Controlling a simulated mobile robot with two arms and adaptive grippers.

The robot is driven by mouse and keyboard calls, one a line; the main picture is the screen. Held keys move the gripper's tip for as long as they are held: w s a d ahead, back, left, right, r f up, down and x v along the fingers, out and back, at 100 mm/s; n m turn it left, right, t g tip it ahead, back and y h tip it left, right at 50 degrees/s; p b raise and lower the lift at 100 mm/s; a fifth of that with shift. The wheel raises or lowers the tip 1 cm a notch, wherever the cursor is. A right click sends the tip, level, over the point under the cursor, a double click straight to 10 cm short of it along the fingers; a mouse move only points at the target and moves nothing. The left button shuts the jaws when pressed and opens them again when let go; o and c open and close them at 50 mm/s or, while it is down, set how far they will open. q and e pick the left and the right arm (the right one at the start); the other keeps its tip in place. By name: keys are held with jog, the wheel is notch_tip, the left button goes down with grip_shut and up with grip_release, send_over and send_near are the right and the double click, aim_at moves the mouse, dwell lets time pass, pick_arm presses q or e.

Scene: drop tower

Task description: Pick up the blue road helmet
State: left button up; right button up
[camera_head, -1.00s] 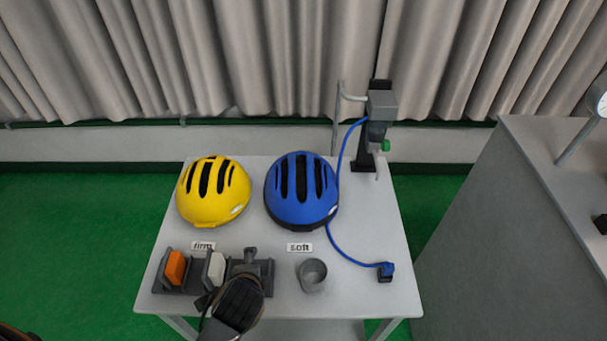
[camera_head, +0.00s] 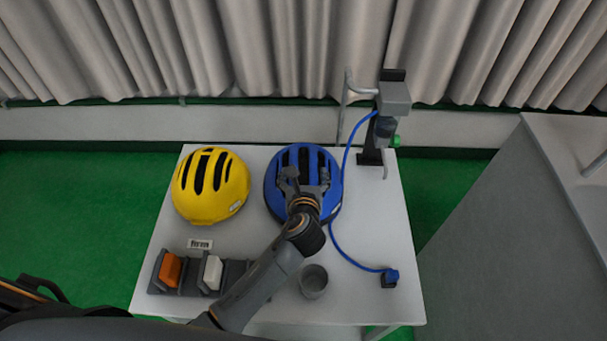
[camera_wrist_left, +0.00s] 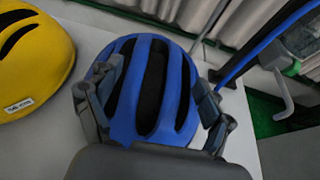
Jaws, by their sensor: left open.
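The blue road helmet (camera_head: 273,187) with black vents sits on the white table, right of the yellow helmet. My left gripper (camera_head: 306,179) is over the helmet in the head view and hides part of its middle and front. In the left wrist view the open fingers (camera_wrist_left: 152,100) stand at either side of the blue helmet (camera_wrist_left: 182,95). Whether the fingers touch the shell cannot be told. My right gripper is not in view.
A yellow helmet (camera_head: 211,185) lies close on the left. A grey stand (camera_head: 371,155) with a blue cable (camera_head: 348,258) is on the right. A grey cup (camera_head: 314,282) and a holder with orange (camera_head: 170,269) and white (camera_head: 212,273) blocks are at the front.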

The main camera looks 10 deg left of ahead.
pick_arm(q)
jog(key=x, duration=0.7)
jog(key=shift+w+f+p, duration=0.2)
jog(key=shift+p, duration=0.15)
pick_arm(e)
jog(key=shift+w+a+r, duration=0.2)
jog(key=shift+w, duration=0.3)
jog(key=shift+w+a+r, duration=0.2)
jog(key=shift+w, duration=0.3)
pick_arm(q)
jog(key=shift+a, duration=0.1)
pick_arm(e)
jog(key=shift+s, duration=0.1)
pick_arm(q)
jog(key=shift+s, duration=0.1)
jog(key=c, duration=1.4)
jog(key=shift+r, duration=0.1)
jog(key=shift+c, duration=0.2)
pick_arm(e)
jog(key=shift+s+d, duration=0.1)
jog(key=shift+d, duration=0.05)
